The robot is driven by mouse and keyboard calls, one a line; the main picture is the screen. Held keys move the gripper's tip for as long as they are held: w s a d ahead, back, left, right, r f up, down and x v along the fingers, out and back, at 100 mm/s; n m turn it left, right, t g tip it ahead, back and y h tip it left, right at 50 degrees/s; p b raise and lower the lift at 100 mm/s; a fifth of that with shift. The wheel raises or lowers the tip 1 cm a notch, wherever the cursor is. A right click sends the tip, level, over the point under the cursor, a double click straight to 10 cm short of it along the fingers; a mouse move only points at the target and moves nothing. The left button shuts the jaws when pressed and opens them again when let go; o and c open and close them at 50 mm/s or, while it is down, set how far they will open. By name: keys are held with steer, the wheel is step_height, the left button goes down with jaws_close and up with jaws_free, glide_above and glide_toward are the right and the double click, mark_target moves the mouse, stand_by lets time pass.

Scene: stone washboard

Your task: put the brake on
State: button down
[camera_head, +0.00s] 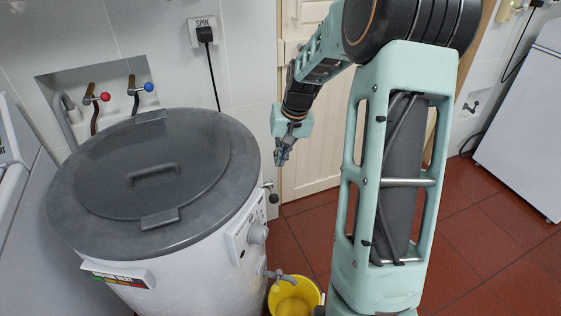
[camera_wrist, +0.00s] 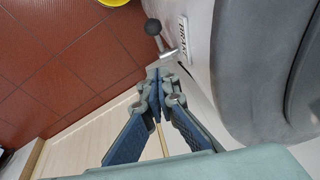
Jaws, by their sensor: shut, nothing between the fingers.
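The brake lever (camera_head: 274,198) is a short metal lever with a dark ball knob on the right side of the white round spin dryer (camera_head: 190,285). In the wrist view the lever's dark ball (camera_wrist: 152,27) stands out from the white wall, beside a label (camera_wrist: 184,40) that seems to read BRAKE. My gripper (camera_head: 281,161) is shut and empty, above the lever and just right of the dryer's lid rim. In the wrist view the shut fingertips (camera_wrist: 159,73) point toward the lever's base. I cannot tell whether they touch it.
The grey lid (camera_head: 120,175) covers the dryer. A yellow bucket (camera_head: 294,298) stands on the red tiled floor under a spout. A cream door (camera_head: 305,150) is behind my gripper. Red and blue taps (camera_head: 105,97) are on the back wall.

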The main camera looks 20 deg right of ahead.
steer(key=shift+s+a+f+b, duration=0.1)
steer(key=shift+a+f+b, duration=0.15)
steer(key=shift+f, duration=1.4)
steer(key=shift+s+a+f+b, duration=0.15)
steer(key=shift+a+f, duration=0.2)
steer(key=shift+f, duration=1.35)
steer(key=shift+a+f+b, duration=0.2)
steer(key=shift+a+f, duration=0.1)
steer(key=shift+f, duration=1.35)
